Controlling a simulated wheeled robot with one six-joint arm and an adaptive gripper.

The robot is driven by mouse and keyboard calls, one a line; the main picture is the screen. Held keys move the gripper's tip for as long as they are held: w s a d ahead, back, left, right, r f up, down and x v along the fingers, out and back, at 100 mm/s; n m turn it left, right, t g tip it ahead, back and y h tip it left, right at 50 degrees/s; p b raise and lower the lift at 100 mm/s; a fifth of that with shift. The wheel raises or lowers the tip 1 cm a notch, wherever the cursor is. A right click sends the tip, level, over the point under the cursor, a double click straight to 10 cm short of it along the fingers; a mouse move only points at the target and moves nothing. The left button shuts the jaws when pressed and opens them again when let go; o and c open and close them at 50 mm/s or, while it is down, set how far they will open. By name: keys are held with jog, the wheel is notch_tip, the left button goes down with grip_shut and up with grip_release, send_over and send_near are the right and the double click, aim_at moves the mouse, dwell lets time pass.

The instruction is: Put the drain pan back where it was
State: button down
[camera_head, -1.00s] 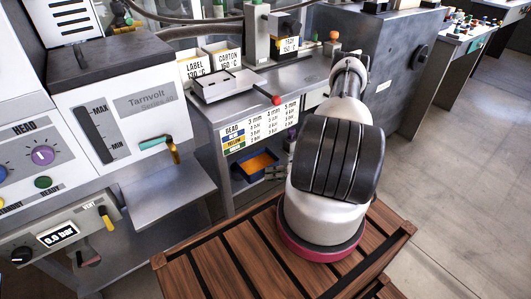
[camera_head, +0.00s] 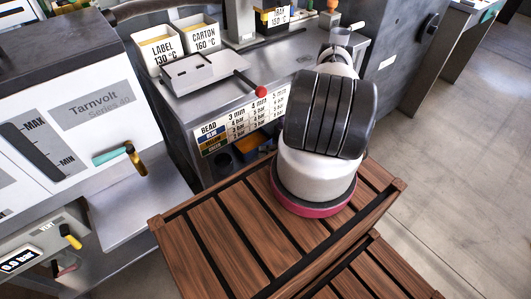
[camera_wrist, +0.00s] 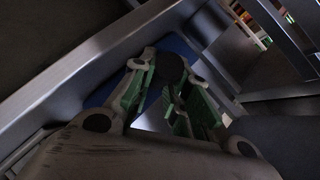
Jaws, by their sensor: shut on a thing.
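The drain pan, blue with orange inside (camera_head: 250,144), shows partly in the head view. It sits low in the open bay under the steel counter, partly hidden behind my arm. In the wrist view a blue surface, seemingly the pan (camera_wrist: 178,45), lies just beyond my gripper (camera_wrist: 172,88). The green-padded fingers are closed in around a dark rounded part there, which seems to be the pan's grip. The wrist view is dim, so the exact contact is unclear. My gripper is hidden behind my arm in the head view.
A steel counter (camera_head: 300,62) with LABEL and CARTON boxes (camera_head: 180,42) stands above the bay. The Tarnvolt machine (camera_head: 75,110) and its steel shelf (camera_head: 150,195) are at left. A slatted wooden platform (camera_head: 215,240) lies in front. Floor is clear at right.

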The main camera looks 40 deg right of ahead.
jog(key=shift+f, duration=0.1)
jog(key=c, duration=1.4)
grip_release()
jog(key=shift+o, duration=0.2)
jog(key=shift+r, duration=0.2)
jog(key=v, duration=1.2)
